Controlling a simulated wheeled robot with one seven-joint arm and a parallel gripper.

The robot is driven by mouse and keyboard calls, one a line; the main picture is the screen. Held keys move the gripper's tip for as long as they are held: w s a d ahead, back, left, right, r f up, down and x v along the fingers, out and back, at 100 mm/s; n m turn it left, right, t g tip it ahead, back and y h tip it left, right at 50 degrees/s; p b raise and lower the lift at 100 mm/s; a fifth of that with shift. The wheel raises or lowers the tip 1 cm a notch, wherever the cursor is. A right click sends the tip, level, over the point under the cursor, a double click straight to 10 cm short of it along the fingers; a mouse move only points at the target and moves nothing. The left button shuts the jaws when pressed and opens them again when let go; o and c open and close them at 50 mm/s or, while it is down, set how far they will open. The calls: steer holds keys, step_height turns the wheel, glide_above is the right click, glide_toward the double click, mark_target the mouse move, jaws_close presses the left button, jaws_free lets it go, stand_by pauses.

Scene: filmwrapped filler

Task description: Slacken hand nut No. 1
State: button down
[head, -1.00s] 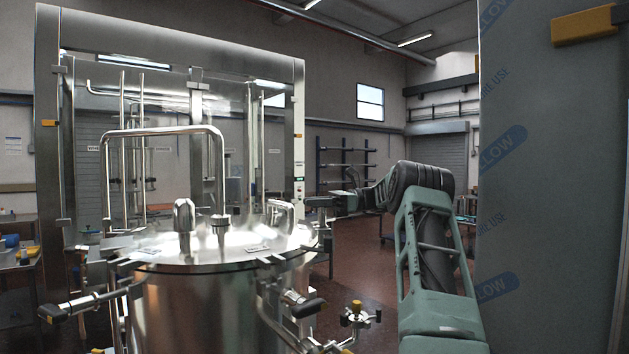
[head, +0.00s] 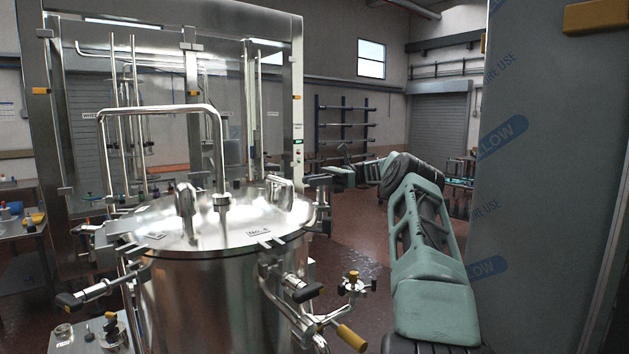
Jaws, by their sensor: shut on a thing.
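The round steel tank (head: 205,300) stands left of centre, with a shiny lid (head: 225,235). Clamp fittings sit around its rim. My arm reaches in from the lower right, bends at the elbow and points left. My gripper (head: 318,179) is at the lid's right rim, small in view, and is shut on the hand nut (head: 323,197) of the clamp there. The fingers and the nut overlap, so the exact grip and the nut's number are unclear.
A bent steel pipe (head: 160,107) and handles rise from the lid. Valves with black and yellow handles (head: 351,337) stick out at the tank's front right. A tall wrapped panel (head: 540,200) stands close on the right. Red floor is open behind my arm.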

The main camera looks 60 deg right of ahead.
steer(key=c, duration=1.3)
jaws_free()
steer(key=shift+c, duration=0.2)
step_height(320, 180, up, 10)
